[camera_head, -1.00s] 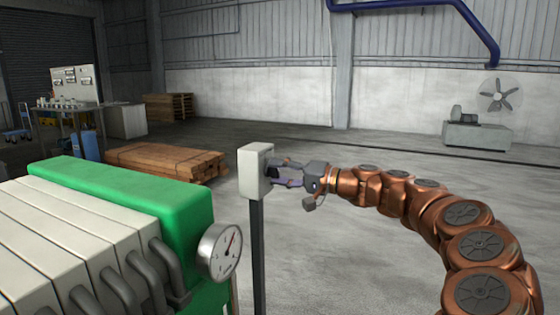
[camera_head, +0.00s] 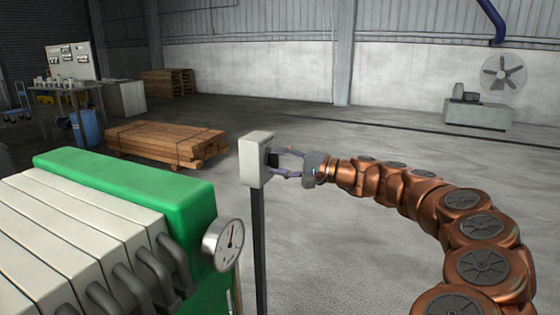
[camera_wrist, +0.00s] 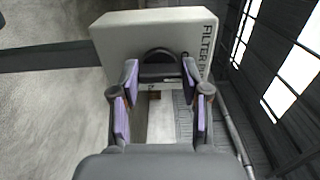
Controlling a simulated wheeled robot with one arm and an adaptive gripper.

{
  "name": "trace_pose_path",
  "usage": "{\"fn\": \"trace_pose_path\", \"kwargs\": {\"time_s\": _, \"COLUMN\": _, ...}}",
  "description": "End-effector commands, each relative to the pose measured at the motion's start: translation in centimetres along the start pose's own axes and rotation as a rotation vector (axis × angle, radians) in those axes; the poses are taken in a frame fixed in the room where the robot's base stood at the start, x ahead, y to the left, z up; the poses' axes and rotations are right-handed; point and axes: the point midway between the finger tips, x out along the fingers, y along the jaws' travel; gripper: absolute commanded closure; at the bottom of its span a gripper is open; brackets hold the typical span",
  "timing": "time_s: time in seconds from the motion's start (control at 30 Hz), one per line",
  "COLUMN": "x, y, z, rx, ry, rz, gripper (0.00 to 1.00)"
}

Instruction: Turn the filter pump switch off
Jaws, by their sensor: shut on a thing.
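The filter pump switch is a pale box (camera_head: 252,158) on a dark post, left of my gripper in the head view. In the head view my gripper (camera_head: 276,161) reaches the box's right face; the knob's exact angle is hard to read.
A green-ended filter press (camera_head: 150,185) with a round gauge (camera_head: 222,244) stands close on the left. A timber stack (camera_head: 165,143) lies behind the switch. A caged fan (camera_head: 503,75) stands far right. Open floor lies behind my arm.

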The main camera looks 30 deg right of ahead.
Motion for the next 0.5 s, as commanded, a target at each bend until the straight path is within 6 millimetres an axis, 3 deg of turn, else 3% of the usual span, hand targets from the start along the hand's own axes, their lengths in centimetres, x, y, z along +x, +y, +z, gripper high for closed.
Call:
{"fn": "trace_pose_path", "kwargs": {"time_s": 0.17, "x": -0.03, "y": 0.01, "z": -0.05, "rx": 0.001, "ry": 0.001, "rz": 0.000, "gripper": 0.89}}
{"fn": "trace_pose_path", "kwargs": {"time_s": 0.2, "x": -0.03, "y": 0.01, "z": -0.06, "rx": 0.001, "ry": 0.002, "rz": 0.000, "gripper": 0.50}}
{"fn": "trace_pose_path", "kwargs": {"time_s": 0.4, "x": -0.02, "y": 0.01, "z": -0.03, "rx": 0.000, "ry": 0.001, "rz": 0.000, "gripper": 0.29}}
{"fn": "trace_pose_path", "kwargs": {"time_s": 0.5, "x": -0.01, "y": 0.01, "z": -0.02, "rx": 0.000, "ry": 0.000, "rz": 0.000, "gripper": 0.29}}
